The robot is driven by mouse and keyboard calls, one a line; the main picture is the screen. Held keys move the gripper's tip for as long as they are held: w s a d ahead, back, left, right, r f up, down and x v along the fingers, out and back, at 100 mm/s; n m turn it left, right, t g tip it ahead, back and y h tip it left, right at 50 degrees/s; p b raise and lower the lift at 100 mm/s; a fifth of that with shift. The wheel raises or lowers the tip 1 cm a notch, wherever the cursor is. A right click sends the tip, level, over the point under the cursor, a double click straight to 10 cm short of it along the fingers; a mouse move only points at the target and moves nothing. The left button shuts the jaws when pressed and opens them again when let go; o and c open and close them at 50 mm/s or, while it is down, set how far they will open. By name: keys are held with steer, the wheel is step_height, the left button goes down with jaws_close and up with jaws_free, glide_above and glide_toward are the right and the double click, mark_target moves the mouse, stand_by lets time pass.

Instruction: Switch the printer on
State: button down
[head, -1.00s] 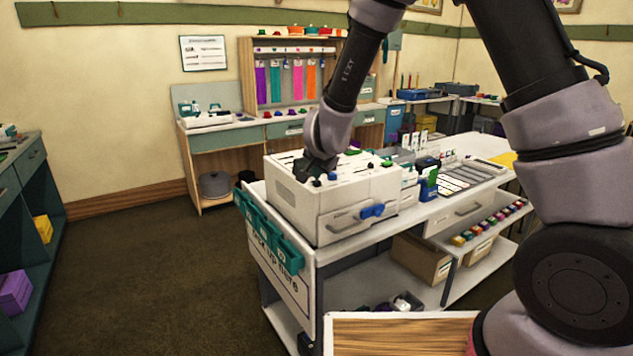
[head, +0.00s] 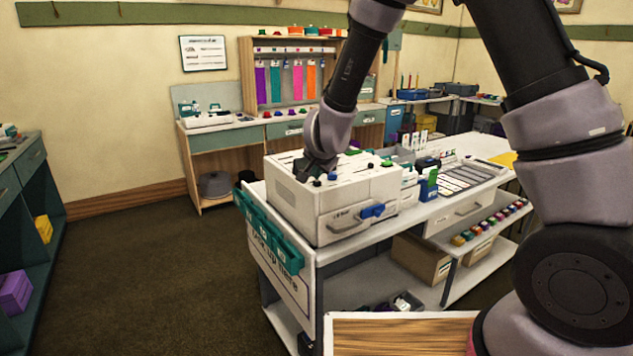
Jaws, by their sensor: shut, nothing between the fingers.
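A white box-shaped machine (head: 292,207), which looks like the printer, stands on the near left end of the white cart. My gripper (head: 308,172) is shut and empty, pointing down at the machine's top, just behind that dark knob. Its fingertips are dark and small here, and I cannot tell whether they touch the top. The wrist hides part of the machine's top.
The cart (head: 345,250) carries bins and cards right of the machine, with a cardboard box (head: 420,258) below. A teal rail (head: 268,232) runs along its left end. A wooden bench (head: 220,150) stands behind. Open floor (head: 150,260) lies to the left.

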mark_target(316, 183)
steer(key=shift+f, duration=0.1)
stand_by(0.5)
steer(key=shift+f, duration=0.35)
steer(key=shift+r, duration=0.35)
steer(key=shift+a+r, duration=0.1)
steer(key=shift+r, duration=2.95)
